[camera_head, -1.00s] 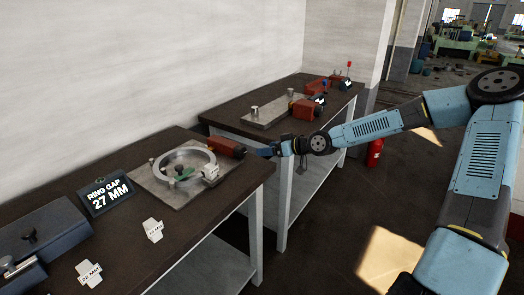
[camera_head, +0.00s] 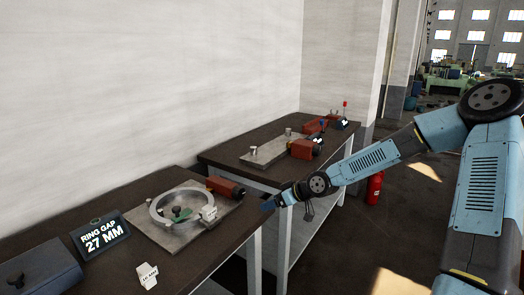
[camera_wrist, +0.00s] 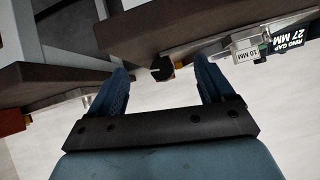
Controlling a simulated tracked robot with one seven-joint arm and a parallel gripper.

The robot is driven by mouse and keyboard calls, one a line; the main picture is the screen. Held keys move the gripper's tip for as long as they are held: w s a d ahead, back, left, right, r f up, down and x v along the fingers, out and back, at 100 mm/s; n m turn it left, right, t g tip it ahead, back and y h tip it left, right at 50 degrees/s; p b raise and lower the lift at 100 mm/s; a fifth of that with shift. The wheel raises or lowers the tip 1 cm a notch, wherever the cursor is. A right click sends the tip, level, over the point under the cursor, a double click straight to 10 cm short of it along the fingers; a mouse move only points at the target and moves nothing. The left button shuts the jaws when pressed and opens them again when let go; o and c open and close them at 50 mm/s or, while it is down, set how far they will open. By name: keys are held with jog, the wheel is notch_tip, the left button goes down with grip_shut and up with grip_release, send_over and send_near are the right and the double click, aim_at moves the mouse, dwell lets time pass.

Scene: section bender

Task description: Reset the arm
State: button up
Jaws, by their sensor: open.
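My arm reaches in from the right in the head view. My gripper (camera_head: 268,205) is at the front edge of the near bench (camera_head: 225,238), a little right of and below the red block of the ring fixture. In the wrist view my gripper (camera_wrist: 160,85) shows two blue fingers spread apart, with nothing between them. The metal ring (camera_head: 182,207) lies on a steel plate (camera_head: 150,232) on the near bench, with a small green piece inside it.
A sign (camera_head: 101,236) reads "RING GAP 27 MM". A white labelled block (camera_head: 147,275) stands near the bench front. A second bench (camera_head: 225,152) stands behind, bearing another plate and red blocks. A red fire extinguisher (camera_head: 374,188) stands on the floor beyond it.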

jog(key=s+d+r+m+g+h, duration=0.1)
jog(key=s+d+r+m+h, duration=0.3)
jog(key=s+d+r+h, duration=0.8)
jog(key=s+d+r+m+y, duration=0.1)
jog(key=s+r, duration=0.3)
jog(key=s, duration=0.4)
jog(key=s+d+r+m, duration=0.3)
jog(key=s+r, duration=0.2)
jog(key=s, duration=0.3)
jog(key=s+d+r+m+t+y, duration=0.1)
jog(key=s+d+r+m, duration=0.1)
jog(key=s+r, duration=0.2)
jog(key=s, duration=0.3)
jog(key=shift+s+d+r+y, duration=0.2)
jog(key=shift+s+r+y, duration=0.1)
jog(key=shift+s+r, duration=0.1)
jog(key=shift+w, duration=0.1)
